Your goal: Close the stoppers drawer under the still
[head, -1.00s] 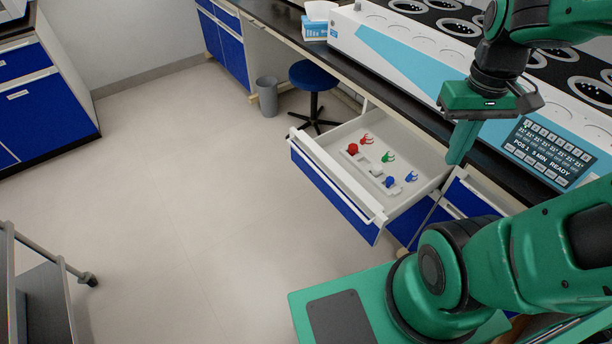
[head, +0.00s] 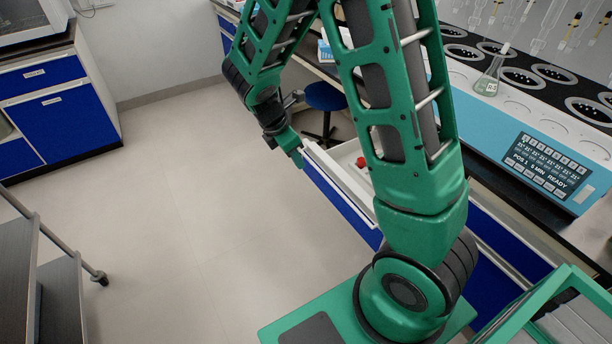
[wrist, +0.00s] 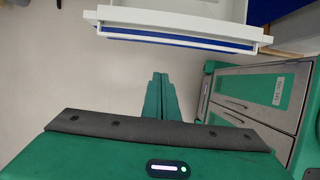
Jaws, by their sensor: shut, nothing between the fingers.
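The stoppers drawer (head: 338,190), with a blue front and a white rim, stands pulled out under the bench. A red stopper (head: 361,162) shows inside; my arm hides much of the drawer and its other contents. In the wrist view the drawer's white front edge and handle bar (wrist: 180,30) cross the top. My gripper (head: 300,160) is shut and empty, pointing down in front of the drawer's far front corner. In the wrist view my fingers (wrist: 160,82) are together, apart from the drawer front. The still (head: 520,130) sits on the bench above.
A flask (head: 489,80) with pale liquid stands on the still. A blue stool (head: 325,97) is beyond the drawer. Grey trolley shelves (head: 60,290) stand at the left. The floor (head: 190,190) in front of the drawer is clear.

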